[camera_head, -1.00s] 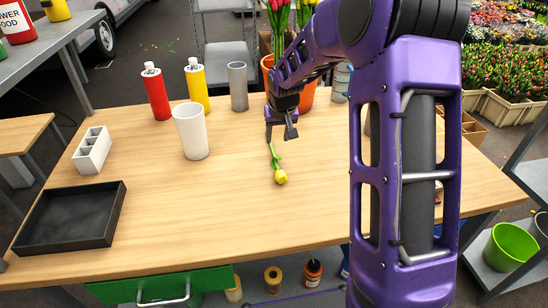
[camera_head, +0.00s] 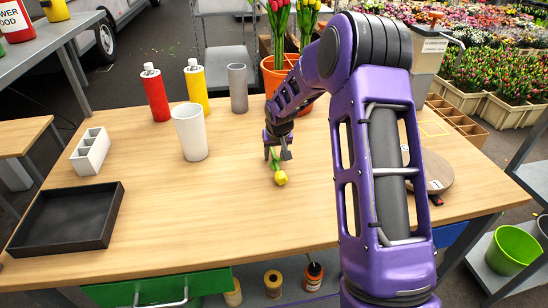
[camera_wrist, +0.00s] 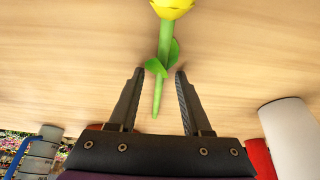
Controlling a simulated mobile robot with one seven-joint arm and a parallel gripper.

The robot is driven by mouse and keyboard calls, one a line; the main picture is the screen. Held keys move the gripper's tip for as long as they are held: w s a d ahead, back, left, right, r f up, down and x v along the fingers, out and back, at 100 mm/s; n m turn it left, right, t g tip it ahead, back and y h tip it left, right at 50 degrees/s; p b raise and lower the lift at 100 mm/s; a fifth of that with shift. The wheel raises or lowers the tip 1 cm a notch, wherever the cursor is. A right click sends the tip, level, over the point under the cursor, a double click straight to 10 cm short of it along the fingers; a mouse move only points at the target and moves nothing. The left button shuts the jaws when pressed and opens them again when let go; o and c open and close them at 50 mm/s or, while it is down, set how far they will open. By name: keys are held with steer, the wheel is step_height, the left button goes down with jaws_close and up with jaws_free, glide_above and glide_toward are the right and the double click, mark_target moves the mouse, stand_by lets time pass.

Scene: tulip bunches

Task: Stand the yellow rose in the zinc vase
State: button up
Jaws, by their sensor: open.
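The yellow rose (camera_head: 281,178) lies on the wooden table, bloom toward the front edge. My gripper (camera_head: 278,157) is open above its stem end. In the wrist view, the rose's green stem (camera_wrist: 165,50) runs between the open fingers (camera_wrist: 159,72), apart from both. The bloom is beyond the fingertips. A plain grey cylindrical vessel (camera_head: 238,88) stands upright behind and left of my gripper. I cannot tell which is the zinc vase.
A white vase (camera_head: 191,133) stands left of my gripper, with red (camera_head: 155,94) and yellow (camera_head: 196,88) bottles behind. An orange pot (camera_head: 270,76) of tulips stands at the back. A black tray (camera_head: 67,243) lies front left. The table's front middle is clear.

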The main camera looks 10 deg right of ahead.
mark_target(275, 159)
jaws_close()
stand_by(0.3)
step_height(275, 159, up, 10)
steer(key=f+p, duration=0.1)
steer(key=p, duration=0.1)
steer(key=s+f+p, duration=0.1)
steer(key=s, duration=0.5)
steer(key=s+f+p, duration=0.1)
steer(key=s, duration=0.5)
steer(key=s+f+p, duration=0.1)
steer(key=s, duration=0.6)
steer(key=shift+s+f+p, duration=0.1)
steer(key=shift+f+p, duration=0.2)
steer(key=shift+s, duration=0.4)
steer(key=shift+d+f, duration=0.1)
steer(key=shift+d, duration=0.05)
